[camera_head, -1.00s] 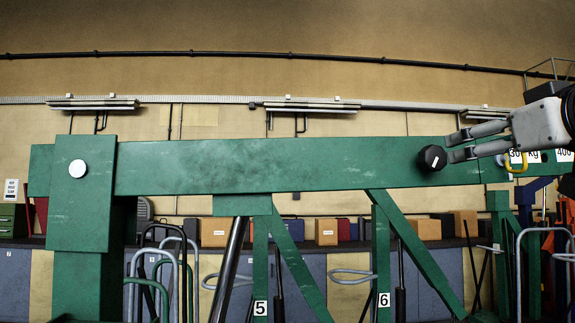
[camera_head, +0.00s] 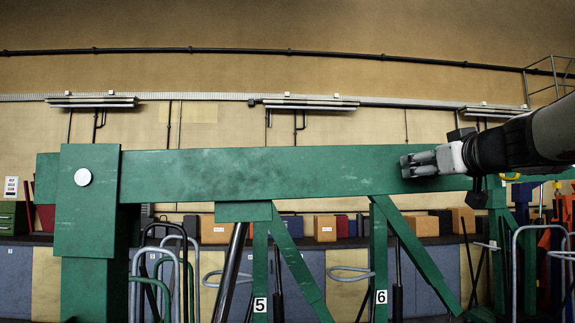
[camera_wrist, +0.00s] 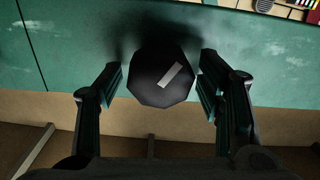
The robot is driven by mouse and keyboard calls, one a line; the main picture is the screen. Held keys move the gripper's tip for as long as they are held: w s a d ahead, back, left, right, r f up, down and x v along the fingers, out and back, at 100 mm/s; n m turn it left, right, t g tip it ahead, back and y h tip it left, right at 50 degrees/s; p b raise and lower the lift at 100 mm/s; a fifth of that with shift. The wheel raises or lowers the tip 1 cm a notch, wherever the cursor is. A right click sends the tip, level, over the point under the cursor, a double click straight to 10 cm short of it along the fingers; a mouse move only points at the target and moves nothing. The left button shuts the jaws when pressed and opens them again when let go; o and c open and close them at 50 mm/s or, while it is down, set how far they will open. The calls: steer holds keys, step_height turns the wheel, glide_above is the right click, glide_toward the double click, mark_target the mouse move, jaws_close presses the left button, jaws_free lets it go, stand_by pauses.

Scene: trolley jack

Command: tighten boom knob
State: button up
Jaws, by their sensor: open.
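The green boom (camera_head: 250,175) runs level across the head view, from a post on the left to beneath my arm on the right. The boom knob is a black faceted knob (camera_wrist: 150,88) with a white bar mark, set on the boom's face in the wrist view. The mark is tilted, its upper end to the right. My gripper (camera_head: 407,165) is at the boom's right part and hides the knob in the head view. In the wrist view its open fingers (camera_wrist: 161,72) stand on either side of the knob, with a gap visible on each side.
A green post (camera_head: 90,225) with a white round cap stands at left. Diagonal green struts and numbered stands (camera_head: 381,297) are below the boom. Boxes (camera_head: 325,228) line a bench behind. The space above the boom is mostly clear.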

steer(key=shift+w, duration=0.2)
steer(key=c, duration=1.1)
steer(key=shift+c, duration=0.2)
